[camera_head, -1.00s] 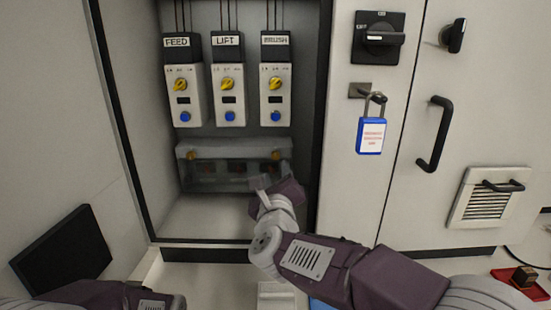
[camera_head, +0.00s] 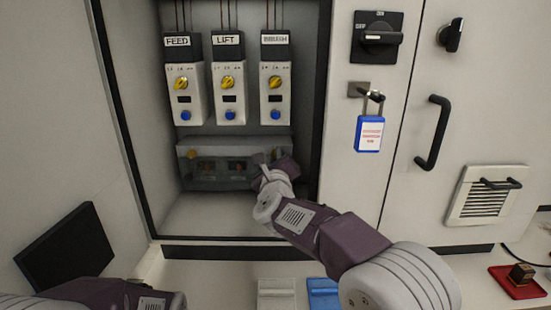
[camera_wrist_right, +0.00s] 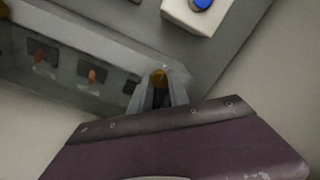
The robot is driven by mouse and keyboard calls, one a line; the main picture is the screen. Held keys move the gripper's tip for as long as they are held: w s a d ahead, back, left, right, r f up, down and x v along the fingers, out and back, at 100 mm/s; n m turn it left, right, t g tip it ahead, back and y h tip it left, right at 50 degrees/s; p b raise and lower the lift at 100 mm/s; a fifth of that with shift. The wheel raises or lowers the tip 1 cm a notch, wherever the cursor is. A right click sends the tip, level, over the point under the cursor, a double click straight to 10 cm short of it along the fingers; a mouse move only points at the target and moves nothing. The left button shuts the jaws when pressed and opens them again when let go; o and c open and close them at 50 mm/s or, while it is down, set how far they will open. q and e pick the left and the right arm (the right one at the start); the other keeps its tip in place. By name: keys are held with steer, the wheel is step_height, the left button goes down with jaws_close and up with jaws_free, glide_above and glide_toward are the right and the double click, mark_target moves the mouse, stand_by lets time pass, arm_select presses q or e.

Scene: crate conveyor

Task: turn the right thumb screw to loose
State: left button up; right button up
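The right thumb screw (camera_wrist_right: 158,77) is a small yellow-orange knob at the right end of the clear cover (camera_wrist_right: 115,62) in the right wrist view. My right gripper (camera_wrist_right: 159,84) has its fingertips at the screw, one on each side. I cannot tell whether they touch it. In the head view my right gripper (camera_head: 264,165) is at the cover's right end and hides this screw. The left thumb screw (camera_head: 191,153) shows at the cover's left end. My left gripper is out of view; only part of that arm shows at the lower left.
Above the cover hang the FEED (camera_head: 187,93), LIFT (camera_head: 228,93) and a third (camera_head: 275,93) module with yellow knobs and blue buttons. The cabinet's right edge post (camera_head: 324,120) is close to my right arm. A blue padlock (camera_head: 369,134) hangs right of it. The cabinet floor is clear.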

jaws_close()
